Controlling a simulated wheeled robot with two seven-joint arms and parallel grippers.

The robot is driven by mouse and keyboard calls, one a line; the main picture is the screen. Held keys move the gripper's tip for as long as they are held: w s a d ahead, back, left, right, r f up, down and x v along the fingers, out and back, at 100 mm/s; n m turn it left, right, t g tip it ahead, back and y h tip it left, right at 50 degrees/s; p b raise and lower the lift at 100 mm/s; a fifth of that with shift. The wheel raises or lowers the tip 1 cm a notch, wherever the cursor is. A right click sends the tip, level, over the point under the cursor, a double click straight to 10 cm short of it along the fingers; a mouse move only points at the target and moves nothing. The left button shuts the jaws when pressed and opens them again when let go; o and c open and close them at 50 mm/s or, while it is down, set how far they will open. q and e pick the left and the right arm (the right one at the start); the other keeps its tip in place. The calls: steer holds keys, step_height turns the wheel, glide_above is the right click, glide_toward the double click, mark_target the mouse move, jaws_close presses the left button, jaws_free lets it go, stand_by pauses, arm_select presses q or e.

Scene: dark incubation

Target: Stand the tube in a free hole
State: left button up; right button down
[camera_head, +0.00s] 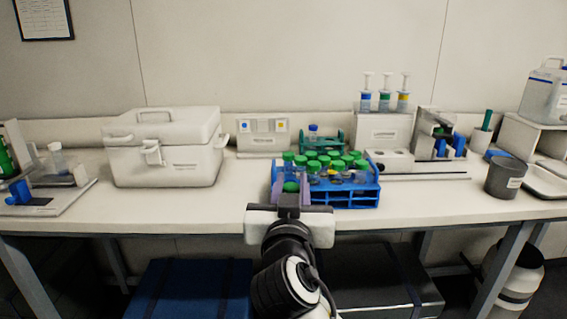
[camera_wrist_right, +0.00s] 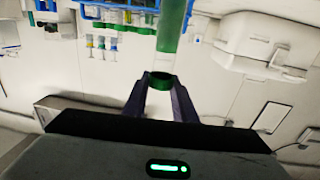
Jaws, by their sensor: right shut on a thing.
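My right gripper (camera_head: 291,190) is shut on a green-capped tube (camera_head: 291,187), at the front left of the blue rack. In the right wrist view, which is upside down, the gripper (camera_wrist_right: 160,82) has its fingers on either side of the green cap, and the tube (camera_wrist_right: 174,30) has a clear part and green contents. It looks roughly upright, slightly tilted in that view. The blue rack (camera_head: 350,200) holds several green-capped tubes, mostly in its rear and middle. Its front holes are partly hidden, and I cannot tell whether the held tube's lower end touches it. My left gripper is not in view.
A white cooler box (camera_head: 165,160) stands left of the rack. A green rack (camera_head: 335,142) with a blue-capped tube is behind. Bare bench lies between the cooler and blue rack.

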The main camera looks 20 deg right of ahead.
steer(key=s+d+f+n+t+y, duration=0.1)
steer(key=s+f+n+y, duration=0.3)
steer(key=s+f, duration=1.2)
steer(key=s+d+y, duration=0.1)
steer(key=s+y, duration=0.1)
steer(key=s, duration=0.2)
steer(key=shift+s+f, duration=0.15)
steer(key=shift+f, duration=0.2)
steer(key=shift+a+y, duration=0.15)
steer(key=shift+y, duration=0.25)
